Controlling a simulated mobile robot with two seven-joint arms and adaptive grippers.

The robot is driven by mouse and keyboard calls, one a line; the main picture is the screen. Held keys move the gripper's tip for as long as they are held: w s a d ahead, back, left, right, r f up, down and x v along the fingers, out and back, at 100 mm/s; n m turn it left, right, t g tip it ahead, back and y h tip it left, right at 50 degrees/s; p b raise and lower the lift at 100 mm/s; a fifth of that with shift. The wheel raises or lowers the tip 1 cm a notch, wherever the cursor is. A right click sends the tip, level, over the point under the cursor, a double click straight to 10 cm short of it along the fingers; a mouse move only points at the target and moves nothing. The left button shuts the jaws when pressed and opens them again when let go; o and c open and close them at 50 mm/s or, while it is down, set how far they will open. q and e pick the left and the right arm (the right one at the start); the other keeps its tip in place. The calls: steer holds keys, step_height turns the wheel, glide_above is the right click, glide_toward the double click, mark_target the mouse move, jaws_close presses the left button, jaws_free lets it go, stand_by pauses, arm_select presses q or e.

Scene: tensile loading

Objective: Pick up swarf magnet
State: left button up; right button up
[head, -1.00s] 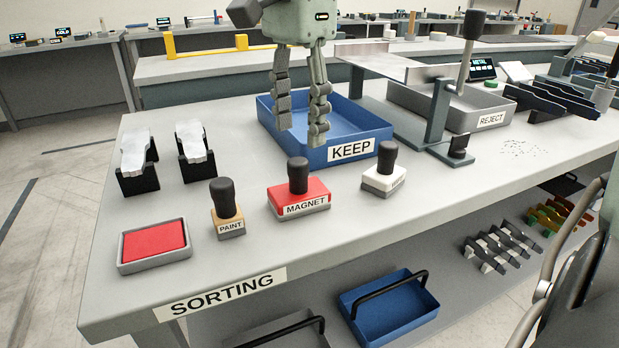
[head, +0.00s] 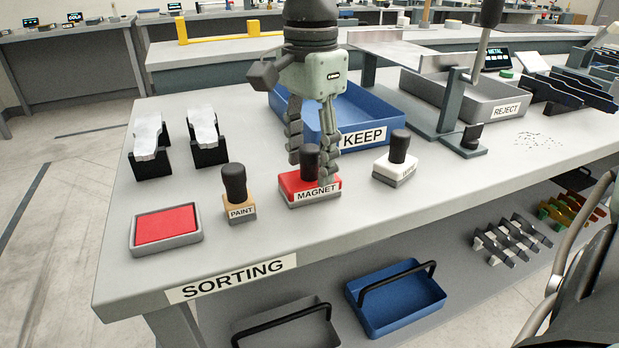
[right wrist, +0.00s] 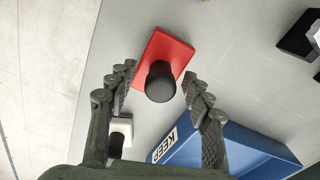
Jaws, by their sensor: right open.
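The swarf magnet (head: 296,186) is a red block with a black knob and a MAGNET label, upright on the sorting bench. It also shows in the right wrist view (right wrist: 178,50), its black knob between and just beyond the fingertips. My right gripper (head: 311,168) is open, fingers pointing down, at the magnet's knob. In the right wrist view the gripper (right wrist: 160,82) has a finger on each side of the knob, with gaps showing. Whether a finger touches the block cannot be told. My left gripper is not in view.
A PAINT stamp (head: 238,207) stands left of the magnet and a white stamp (head: 388,168) right of it. The blue KEEP tray (head: 372,118) is behind. A red pad (head: 166,225) lies at the front left. Bare bench lies between these things.

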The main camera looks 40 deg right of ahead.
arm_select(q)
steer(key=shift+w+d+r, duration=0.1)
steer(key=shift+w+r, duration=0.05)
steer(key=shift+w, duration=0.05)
arm_select(e)
jaws_close()
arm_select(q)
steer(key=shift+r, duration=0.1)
arm_select(e)
steer(key=shift+r, duration=0.1)
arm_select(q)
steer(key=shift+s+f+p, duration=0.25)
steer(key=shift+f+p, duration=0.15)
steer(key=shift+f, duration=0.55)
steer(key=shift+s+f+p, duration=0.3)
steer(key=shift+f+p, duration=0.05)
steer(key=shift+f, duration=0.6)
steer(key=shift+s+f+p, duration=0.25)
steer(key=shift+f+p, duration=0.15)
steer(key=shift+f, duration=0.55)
arm_select(e)
step_height(320, 180, up, 28)
